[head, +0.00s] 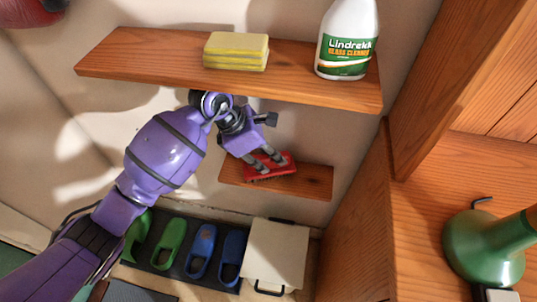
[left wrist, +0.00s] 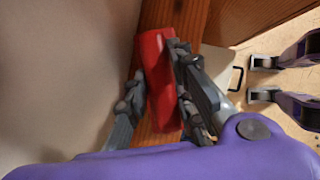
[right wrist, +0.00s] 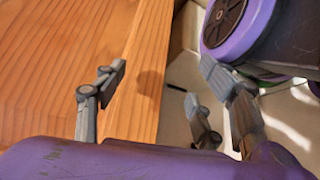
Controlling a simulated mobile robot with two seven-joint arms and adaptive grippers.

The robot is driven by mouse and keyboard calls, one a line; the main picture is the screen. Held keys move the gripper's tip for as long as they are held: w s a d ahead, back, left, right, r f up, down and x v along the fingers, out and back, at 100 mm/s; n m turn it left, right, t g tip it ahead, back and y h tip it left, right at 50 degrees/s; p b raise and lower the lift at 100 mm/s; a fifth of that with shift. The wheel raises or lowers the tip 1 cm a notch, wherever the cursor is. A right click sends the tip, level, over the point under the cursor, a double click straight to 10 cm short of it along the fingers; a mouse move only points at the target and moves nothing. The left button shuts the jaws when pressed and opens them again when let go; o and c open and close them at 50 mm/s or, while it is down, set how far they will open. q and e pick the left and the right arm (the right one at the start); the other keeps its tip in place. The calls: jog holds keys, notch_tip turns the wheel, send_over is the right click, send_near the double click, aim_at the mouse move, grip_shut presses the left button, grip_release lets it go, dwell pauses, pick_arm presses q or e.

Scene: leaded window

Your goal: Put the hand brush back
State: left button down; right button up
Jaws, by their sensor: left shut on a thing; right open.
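The red hand brush (head: 287,160) is at the small lower wooden shelf (head: 315,183), bristles facing down. I cannot tell whether it touches the board. My left gripper (head: 266,165) is shut on it, reaching in below the upper shelf. In the left wrist view the brush's red body (left wrist: 156,70) lies between the two grey fingers, with the shelf wood (left wrist: 183,18) behind it.
The upper shelf (head: 130,58) holds a yellow sponge stack (head: 236,51) and a glass cleaner bottle (head: 346,42). Green shoes (head: 170,243), blue shoes (head: 203,248) and a pale bin (head: 275,252) stand below. A green watering can (head: 483,250) is at right. The small shelf's right end is bare.

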pick_arm(q)
jog(key=shift+d, duration=0.2)
jog(key=c, duration=1.5)
grip_release()
jog(key=shift+f, duration=0.15)
pick_arm(e)
jog(key=shift+s+d, duration=0.1)
jog(key=shift+d, duration=0.3)
jog(key=shift+f, duration=0.1)
pick_arm(q)
jog(key=shift+r, duration=0.3)
jog(key=a, duration=0.4)
jog(key=s+a, duration=0.1)
jog(key=a, duration=0.3)
jog(key=s+a, duration=0.1)
jog(key=a, duration=0.3)
jog(key=shift+a+r, duration=0.2)
jog(key=shift+r, duration=0.2)
pick_arm(e)
jog(key=shift+s+f, duration=0.1)
jog(key=shift+f, duration=0.05)
